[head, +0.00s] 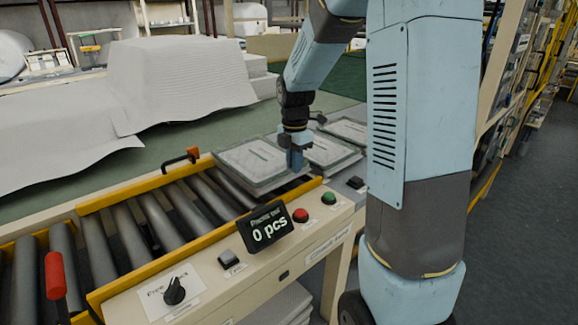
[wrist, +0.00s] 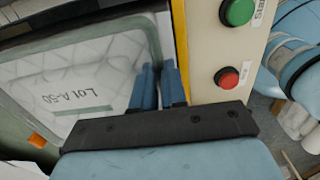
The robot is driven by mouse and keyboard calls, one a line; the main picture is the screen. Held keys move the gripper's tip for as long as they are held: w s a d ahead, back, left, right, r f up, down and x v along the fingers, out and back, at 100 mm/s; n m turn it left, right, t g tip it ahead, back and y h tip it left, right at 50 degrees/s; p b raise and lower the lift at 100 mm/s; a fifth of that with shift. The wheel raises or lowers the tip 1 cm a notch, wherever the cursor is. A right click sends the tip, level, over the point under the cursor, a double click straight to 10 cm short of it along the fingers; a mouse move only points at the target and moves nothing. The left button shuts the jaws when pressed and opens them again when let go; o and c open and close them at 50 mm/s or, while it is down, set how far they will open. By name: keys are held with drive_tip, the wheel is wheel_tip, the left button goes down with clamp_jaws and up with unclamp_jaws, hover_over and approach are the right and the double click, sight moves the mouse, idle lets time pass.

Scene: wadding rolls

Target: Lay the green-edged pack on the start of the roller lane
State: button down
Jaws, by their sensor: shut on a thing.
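A flat, pale quilted pack with a grey-green edge (head: 258,163) lies over the right end of the roller lane (head: 162,217). My gripper (head: 294,162) is shut on the pack's right edge, with its fingers pointing down. In the wrist view the pack (wrist: 85,80) shows a label reading "Lot A-50", and the blue fingers (wrist: 158,72) stand at its edge beside the yellow rail. The pack looks roughly level. I cannot tell whether its underside touches the rollers.
More packs (head: 346,130) lie behind and right of the held one. A control panel along the lane's near side carries a display reading "0 pcs" (head: 268,231), a red button (head: 300,215) and a green button (head: 329,198). White wadding (head: 180,75) fills the back left.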

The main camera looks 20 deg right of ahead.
drive_tip(key=shift+f, duration=1)
drive_tip(key=c, duration=1.2)
unclamp_jaws()
drive_tip(key=shift+o, duration=0.2)
